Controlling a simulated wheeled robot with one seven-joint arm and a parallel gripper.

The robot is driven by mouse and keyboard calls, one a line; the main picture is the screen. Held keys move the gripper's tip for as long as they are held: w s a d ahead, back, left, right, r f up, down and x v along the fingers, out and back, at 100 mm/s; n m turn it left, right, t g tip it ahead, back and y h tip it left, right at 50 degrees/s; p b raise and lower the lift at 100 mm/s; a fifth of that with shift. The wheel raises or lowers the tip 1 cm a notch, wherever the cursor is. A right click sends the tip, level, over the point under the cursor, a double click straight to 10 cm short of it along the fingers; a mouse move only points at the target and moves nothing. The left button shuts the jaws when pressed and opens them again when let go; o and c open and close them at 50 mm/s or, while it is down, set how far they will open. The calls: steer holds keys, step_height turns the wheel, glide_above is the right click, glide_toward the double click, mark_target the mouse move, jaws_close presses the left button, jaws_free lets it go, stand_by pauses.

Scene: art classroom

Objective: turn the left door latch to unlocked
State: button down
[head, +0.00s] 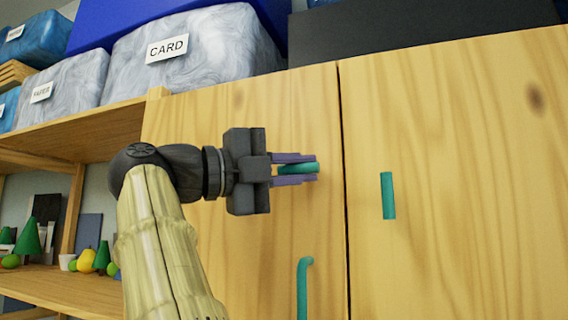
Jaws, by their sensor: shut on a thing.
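The left door (220,270) and the right door (460,150) of a light wooden cabinet are shut, with a dark gap between them. The left door latch (300,169) is a teal bar lying about horizontal near the left door's right edge. My gripper (296,169) is shut on this latch, one purple finger above it and one below. The latch's left end is partly hidden between the fingers. The right door has a similar teal latch (388,195) standing upright.
A teal handle (302,290) sticks out of the left door below my gripper. Open shelves (70,130) at left hold small model trees and fruit-like things. Grey marbled boxes, one labelled CARD (195,50), stand above. The right door's front is clear of obstacles.

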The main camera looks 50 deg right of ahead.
steer(key=shift+f, duration=0.1)
stand_by(0.3)
steer(key=c, duration=1.4)
jaws_free()
steer(key=shift+a, duration=0.1)
steer(key=v, duration=1.7)
steer(key=shift+a, duration=0.1)
steer(key=shift+w, duration=0.15)
